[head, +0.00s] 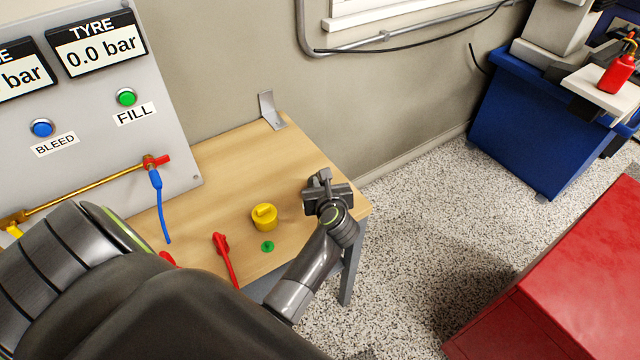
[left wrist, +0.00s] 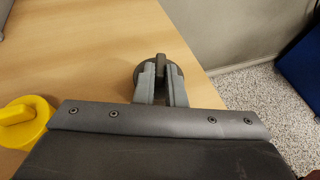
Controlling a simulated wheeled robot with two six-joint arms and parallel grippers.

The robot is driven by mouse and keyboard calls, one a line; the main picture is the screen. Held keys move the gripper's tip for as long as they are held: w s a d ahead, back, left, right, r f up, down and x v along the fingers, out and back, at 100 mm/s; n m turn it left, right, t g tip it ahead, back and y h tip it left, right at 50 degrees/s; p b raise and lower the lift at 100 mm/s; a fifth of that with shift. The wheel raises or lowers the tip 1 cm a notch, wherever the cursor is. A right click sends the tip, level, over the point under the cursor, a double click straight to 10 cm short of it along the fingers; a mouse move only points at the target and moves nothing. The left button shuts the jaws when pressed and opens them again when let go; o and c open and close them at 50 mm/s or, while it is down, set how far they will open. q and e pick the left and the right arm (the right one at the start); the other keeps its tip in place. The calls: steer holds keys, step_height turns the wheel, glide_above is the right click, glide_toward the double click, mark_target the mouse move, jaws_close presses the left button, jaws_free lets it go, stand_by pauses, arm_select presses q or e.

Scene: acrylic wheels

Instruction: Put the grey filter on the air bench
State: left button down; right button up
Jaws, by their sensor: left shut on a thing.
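The grey filter (left wrist: 160,67) is a dark round piece with a raised grip, seen in the left wrist view between my fingertips. My left gripper (left wrist: 160,90) is shut on that grip. In the head view my left gripper (head: 324,186) is over the right end of the air bench (head: 215,155), which has a light wooden top. The filter is mostly hidden by the gripper there. I cannot tell whether it touches the wood or is just above it. My right gripper is not in view.
A yellow knobbed piece (head: 264,218), a small green piece (head: 267,246) and a red-handled tool (head: 225,258) lie on the bench left of my gripper. A metal bracket (head: 270,110) stands at the back edge. A red cabinet (head: 560,280) is at right.

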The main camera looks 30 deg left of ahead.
arm_select(q)
steer(key=shift+f, duration=0.5)
steer(key=shift+f, duration=0.1)
steer(key=shift+f, duration=0.15)
steer(key=c, duration=1.5)
jaws_free()
